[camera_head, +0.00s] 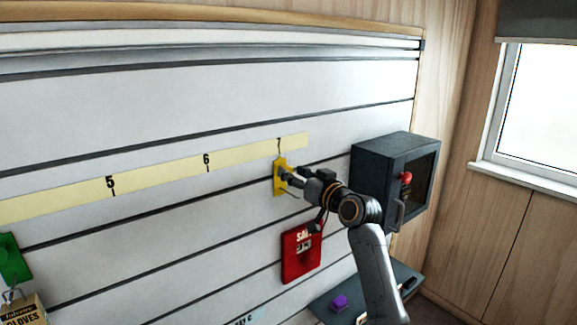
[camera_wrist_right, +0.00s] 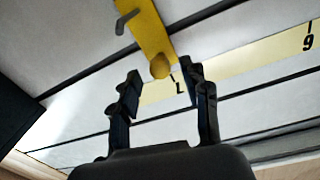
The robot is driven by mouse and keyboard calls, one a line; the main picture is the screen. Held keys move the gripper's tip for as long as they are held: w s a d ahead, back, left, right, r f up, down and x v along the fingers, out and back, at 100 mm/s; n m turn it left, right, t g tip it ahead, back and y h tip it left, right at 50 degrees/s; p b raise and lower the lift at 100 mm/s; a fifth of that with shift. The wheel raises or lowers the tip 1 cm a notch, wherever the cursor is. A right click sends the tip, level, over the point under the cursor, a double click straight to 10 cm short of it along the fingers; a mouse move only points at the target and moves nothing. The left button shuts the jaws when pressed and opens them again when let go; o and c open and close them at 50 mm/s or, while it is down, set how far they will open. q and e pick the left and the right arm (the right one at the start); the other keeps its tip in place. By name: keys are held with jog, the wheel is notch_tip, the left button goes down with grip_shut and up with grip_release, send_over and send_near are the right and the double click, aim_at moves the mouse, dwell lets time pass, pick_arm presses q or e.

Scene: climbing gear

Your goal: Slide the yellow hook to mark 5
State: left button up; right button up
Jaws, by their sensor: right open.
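The yellow hook (camera_head: 279,184) hangs on the slatted wall just below mark 7 of the pale yellow number strip (camera_head: 155,176). Mark 5 (camera_head: 110,183) is well to its left, past mark 6 (camera_head: 207,162). My right gripper (camera_head: 292,176) is at the hook's right side in the head view. In the right wrist view the picture is upside down; the hook (camera_wrist_right: 147,28) and its round knob (camera_wrist_right: 160,67) show ahead of the open fingers (camera_wrist_right: 163,78). The knob lies roughly in line with the gap between the fingertips; contact cannot be told. My left gripper is not in view.
A red holder (camera_head: 301,254) hangs below the hook. A green holder (camera_head: 12,260) with a gloves packet is far left. A small shelf (camera_head: 330,306) bears a purple thing. The wall along the strip is clear.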

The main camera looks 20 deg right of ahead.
aim_at(288, 170)
jog(key=shift+x, duration=1.6)
grip_shut()
